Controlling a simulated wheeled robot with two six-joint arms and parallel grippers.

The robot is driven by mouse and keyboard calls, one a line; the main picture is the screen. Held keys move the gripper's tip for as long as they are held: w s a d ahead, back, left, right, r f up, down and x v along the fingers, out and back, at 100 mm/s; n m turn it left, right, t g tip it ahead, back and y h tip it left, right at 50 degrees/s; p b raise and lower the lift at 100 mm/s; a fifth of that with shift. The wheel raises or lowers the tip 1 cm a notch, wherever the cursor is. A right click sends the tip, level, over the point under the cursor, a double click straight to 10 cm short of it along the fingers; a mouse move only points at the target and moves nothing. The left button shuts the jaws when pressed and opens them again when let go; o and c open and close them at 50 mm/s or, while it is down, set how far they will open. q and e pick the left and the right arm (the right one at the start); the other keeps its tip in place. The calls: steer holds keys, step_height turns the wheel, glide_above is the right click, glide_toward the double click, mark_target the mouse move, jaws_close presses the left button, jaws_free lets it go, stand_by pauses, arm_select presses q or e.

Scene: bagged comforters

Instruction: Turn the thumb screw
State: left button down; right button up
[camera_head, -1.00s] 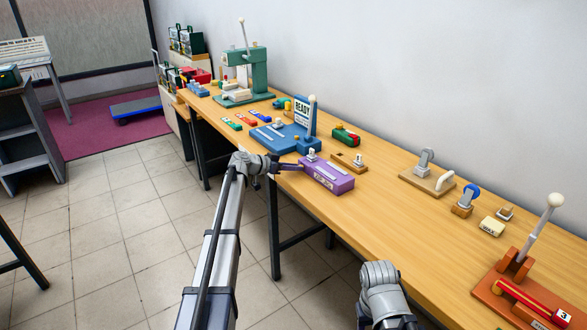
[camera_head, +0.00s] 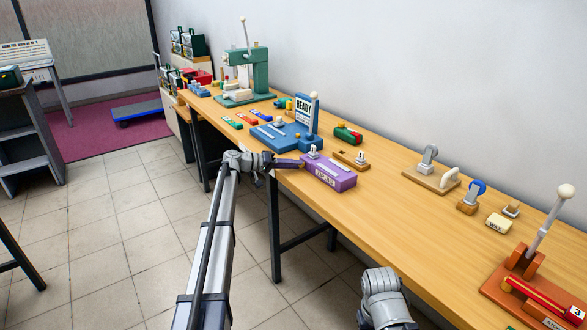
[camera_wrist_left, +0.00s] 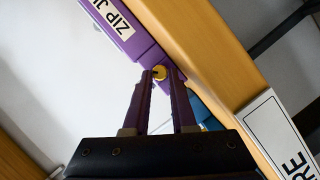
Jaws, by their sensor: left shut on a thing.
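A purple block (camera_head: 328,176) with a white label, partly readable as "ZIP J" in the left wrist view (camera_wrist_left: 112,22), sits at the front edge of the bench. A small round brass-yellow thumb screw (camera_wrist_left: 159,73) shows beside this block in the left wrist view. My left gripper (camera_wrist_left: 160,76) has its purple fingertips closed on the screw, one on each side. In the head view the left gripper (camera_head: 301,163) reaches the left end of the purple block, and the screw is hidden there. Only part of my right arm shows, at the bottom; its gripper is out of view.
The wooden bench (camera_head: 420,215) runs along the wall. A blue fixture (camera_head: 285,137) with a "READY" sign stands just behind the block. A small wooden piece (camera_head: 351,160), a green-and-red block (camera_head: 347,134) and an orange lever press (camera_head: 522,283) are also on it.

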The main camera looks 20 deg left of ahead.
arm_select(q)
steer(key=shift+f+n+b, duration=0.1)
steer(key=shift+n+b, duration=0.25)
steer(key=shift+n, duration=0.15)
arm_select(e)
steer(key=shift+f, duration=0.45)
arm_select(q)
steer(key=c, duration=0.7)
jaws_free()
steer(key=shift+c, duration=0.2)
steer(key=shift+a, duration=0.1)
